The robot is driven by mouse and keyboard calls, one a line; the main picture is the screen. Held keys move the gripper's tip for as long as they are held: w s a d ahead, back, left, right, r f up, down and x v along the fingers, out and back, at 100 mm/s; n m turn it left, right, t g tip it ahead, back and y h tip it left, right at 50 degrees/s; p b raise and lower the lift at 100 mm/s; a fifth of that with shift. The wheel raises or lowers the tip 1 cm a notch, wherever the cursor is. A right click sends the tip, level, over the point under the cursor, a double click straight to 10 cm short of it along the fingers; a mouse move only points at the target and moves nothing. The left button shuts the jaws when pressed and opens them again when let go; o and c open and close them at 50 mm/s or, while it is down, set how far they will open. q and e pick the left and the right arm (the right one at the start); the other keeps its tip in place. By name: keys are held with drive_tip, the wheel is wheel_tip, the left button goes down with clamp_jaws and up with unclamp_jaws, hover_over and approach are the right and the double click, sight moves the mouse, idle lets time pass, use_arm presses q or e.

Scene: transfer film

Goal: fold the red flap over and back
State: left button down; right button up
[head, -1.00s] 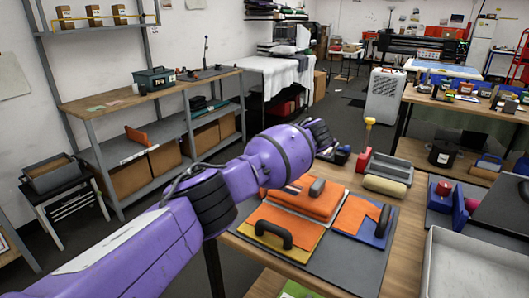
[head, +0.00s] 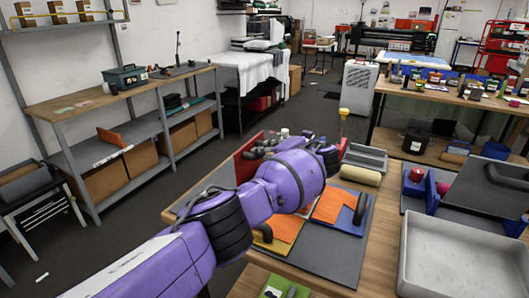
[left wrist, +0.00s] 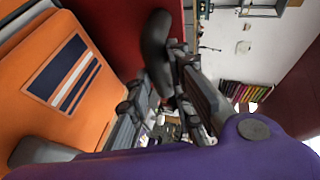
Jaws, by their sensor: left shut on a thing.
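The red flap (head: 246,160) stands raised and tilted behind my purple left arm in the head view. In the left wrist view the red flap (left wrist: 101,88) shows as a red face beside an orange panel (left wrist: 45,75) with a striped print. My left gripper (left wrist: 165,85) is shut on a black curved handle (left wrist: 156,40). The arm hides most of the grip and the flap's lower edge in the head view. A yellow flap (head: 262,238) and a blue flap (head: 347,220), both with orange faces, lie on the grey board (head: 325,262). My right gripper is not in view.
A grey tray (head: 365,157) and a tan roll (head: 360,175) stand behind the board. The wooden table edge runs along the front.

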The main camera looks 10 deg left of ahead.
use_arm(q)
drive_tip(key=shift+s+f, duration=0.15)
drive_tip(key=shift+f, duration=0.4)
drive_tip(key=c, duration=1.6)
unclamp_jaws()
drive_tip(key=shift+o, duration=0.2)
drive_tip(key=shift+r, duration=0.3)
drive_tip(key=v, duration=1.1)
drive_tip(key=shift+s+d, duration=0.2)
drive_tip(key=shift+s, duration=0.1)
drive_tip(key=shift+r, duration=0.1)
